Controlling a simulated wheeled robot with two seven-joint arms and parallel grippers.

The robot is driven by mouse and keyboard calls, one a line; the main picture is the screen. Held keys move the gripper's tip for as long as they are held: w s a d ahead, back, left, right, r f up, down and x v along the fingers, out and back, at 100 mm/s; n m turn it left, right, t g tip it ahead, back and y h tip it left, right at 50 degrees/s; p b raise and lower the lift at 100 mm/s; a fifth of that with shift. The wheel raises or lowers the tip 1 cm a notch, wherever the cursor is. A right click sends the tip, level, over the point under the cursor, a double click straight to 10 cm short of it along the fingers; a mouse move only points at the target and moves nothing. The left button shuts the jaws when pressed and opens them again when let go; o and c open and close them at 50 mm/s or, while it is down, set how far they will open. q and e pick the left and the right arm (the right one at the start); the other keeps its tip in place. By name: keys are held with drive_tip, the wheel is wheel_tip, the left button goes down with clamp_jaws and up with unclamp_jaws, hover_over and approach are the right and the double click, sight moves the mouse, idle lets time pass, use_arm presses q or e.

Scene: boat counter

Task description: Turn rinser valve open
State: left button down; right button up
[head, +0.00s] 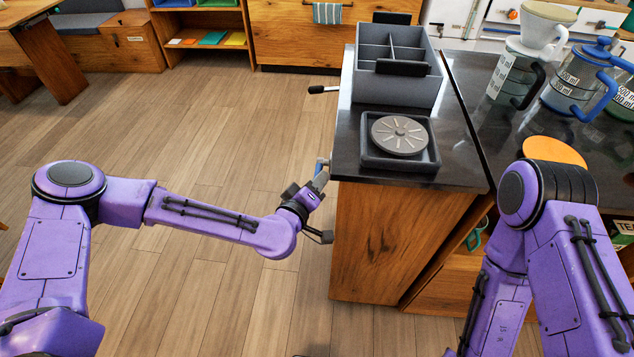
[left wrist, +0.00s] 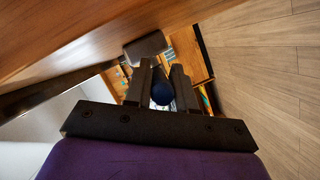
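The rinser is a round grey slotted disc (head: 400,135) in a dark square tray (head: 428,163) on the counter's front left corner. A small blue-tipped handle (head: 321,163), apparently its valve, sticks out at the counter's left side, just below the top. My left gripper (head: 319,181) is at this handle. In the left wrist view, a dark blue rounded knob (left wrist: 162,93) sits between the two fingers, which fill in close on both sides of it. The rest of the valve is hidden. My right gripper is out of frame below.
A grey divided box (head: 393,75) stands behind the rinser, and a black-handled lever (head: 322,89) juts left beside it. Glass jugs (head: 580,80) and a dripper (head: 540,30) stand at the right. The wooden cabinet (head: 385,240) is close to my left gripper; open floor lies left.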

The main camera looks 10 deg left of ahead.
sight(317, 172)
use_arm(q)
drive_tip(key=r+g+p, duration=0.1)
drive_tip(key=p, duration=0.3)
drive_tip(key=r+g+p, duration=0.1)
drive_tip(key=g+p, duration=0.1)
drive_tip(key=p, duration=0.2)
drive_tip(key=r+n+g+p, duration=0.1)
drive_tip(key=r+p, duration=0.1)
drive_tip(key=p, duration=0.2)
drive_tip(key=shift+w+g+y, duration=0.35)
drive_tip(key=shift+g+y, duration=0.05)
drive_tip(key=shift+f+g+p, duration=0.2)
drive_tip(key=shift+g+p, duration=0.1)
drive_tip(key=shift+p, duration=0.15)
drive_tip(key=shift+f, duration=0.1)
drive_tip(key=c, duration=1)
unclamp_jaws()
drive_tip(key=shift+c, duration=0.2)
drive_tip(key=b+v, duration=0.1)
drive_tip(key=v, duration=0.9)
drive_tip(key=shift+s+a, duration=0.1)
drive_tip(key=shift+s, duration=0.05)
